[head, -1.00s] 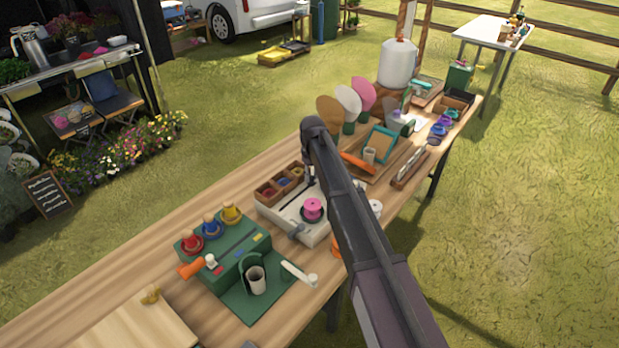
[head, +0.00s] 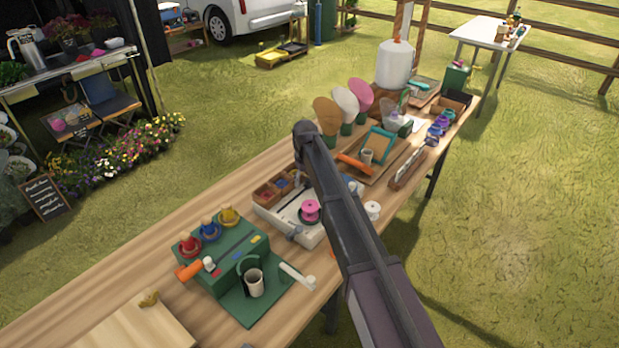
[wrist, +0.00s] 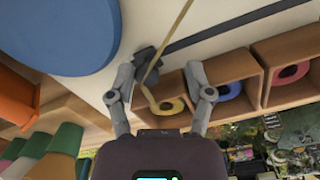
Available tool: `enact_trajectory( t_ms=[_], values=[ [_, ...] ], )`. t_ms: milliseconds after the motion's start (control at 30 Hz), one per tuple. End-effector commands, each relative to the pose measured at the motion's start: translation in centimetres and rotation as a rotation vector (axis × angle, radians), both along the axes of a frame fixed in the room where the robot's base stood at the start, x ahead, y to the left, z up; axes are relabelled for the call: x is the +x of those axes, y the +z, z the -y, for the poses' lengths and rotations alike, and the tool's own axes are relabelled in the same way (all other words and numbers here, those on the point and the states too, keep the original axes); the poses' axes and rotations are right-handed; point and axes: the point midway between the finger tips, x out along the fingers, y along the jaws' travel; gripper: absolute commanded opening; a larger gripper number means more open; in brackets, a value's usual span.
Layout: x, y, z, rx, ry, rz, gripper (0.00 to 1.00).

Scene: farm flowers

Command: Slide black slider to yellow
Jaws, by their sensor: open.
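The black slider (wrist: 146,60) shows in the wrist view near the end of a dark slot (wrist: 225,30) in a white board, close to the compartment with the yellow roll (wrist: 168,105). A thin yellow strip (wrist: 178,22) runs past the slider toward that roll. My gripper (wrist: 160,80) is open, with one finger on each side of the slider area; I cannot tell whether either finger touches it. In the head view the white board (head: 270,218) stands on the table, and my arm hides the gripper and the slider.
Blue (wrist: 228,90) and red (wrist: 291,73) rolls sit in neighbouring wooden compartments. A pink spool (head: 310,210) stands on the board. A green station (head: 222,260) stands nearer on the wooden table (head: 95,290). Brown, white and pink paddles stand behind my arm.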

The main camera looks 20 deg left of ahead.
Motion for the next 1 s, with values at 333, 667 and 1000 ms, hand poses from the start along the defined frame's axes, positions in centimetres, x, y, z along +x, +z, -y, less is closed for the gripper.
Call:
enact_trajectory(
  t_ms=[333,667,1000],
  values=[
    [-4.7,0.0,-1.8,0.001,0.003,-0.001,0.66],
    [-4.7,3.1,-2.0,0.001,0.001,-0.001,0.66],
    [-4.7,6.0,-2.0,0.001,0.002,-0.001,0.66]
  ],
)
